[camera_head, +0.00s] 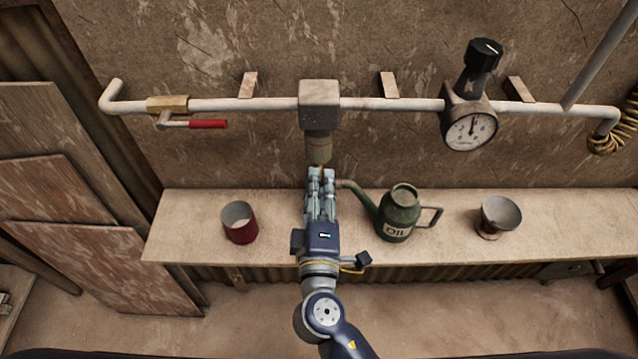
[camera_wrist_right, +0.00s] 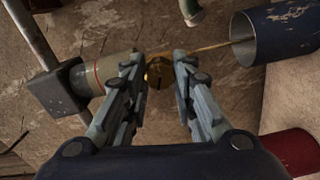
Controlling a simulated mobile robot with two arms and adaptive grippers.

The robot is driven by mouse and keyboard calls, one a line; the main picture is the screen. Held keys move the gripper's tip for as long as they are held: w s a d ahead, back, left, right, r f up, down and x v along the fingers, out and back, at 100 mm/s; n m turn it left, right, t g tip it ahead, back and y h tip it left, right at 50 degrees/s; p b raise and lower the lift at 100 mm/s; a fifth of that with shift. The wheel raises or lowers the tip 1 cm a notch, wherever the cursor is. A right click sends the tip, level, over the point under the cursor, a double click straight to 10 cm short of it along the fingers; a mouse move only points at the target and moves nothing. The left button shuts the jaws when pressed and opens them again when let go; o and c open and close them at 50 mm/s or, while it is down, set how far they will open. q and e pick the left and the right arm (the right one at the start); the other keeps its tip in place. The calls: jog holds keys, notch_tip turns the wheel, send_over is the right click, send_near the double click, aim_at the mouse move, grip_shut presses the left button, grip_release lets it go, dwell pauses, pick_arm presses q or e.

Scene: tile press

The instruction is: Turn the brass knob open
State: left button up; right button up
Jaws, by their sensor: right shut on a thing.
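The brass knob (camera_wrist_right: 158,72) sits at the lower end of a grey-tan cylinder (camera_head: 318,146) that hangs from a grey block on the wall pipe. In the head view the knob is mostly hidden by my fingers. My right gripper (camera_head: 321,172) reaches up to it from below and is shut on it. In the right wrist view my right gripper (camera_wrist_right: 160,75) has a finger on either side of the knob. My left gripper is not in view.
A red cup (camera_head: 240,224), a green oil can (camera_head: 398,216) and a metal bowl (camera_head: 499,216) stand on the shelf (camera_head: 180,232). A red-handled valve (camera_head: 195,123) and a gauge (camera_head: 470,130) are on the pipe. The wrist view shows a chipped blue cylinder (camera_wrist_right: 280,32).

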jog(key=shift+n+p, duration=0.75)
jog(key=shift+n, duration=1.55)
jog(key=o, duration=1.1)
jog(key=shift+s, duration=0.1)
jog(key=s, duration=1.2)
jog(key=shift+w, duration=0.1)
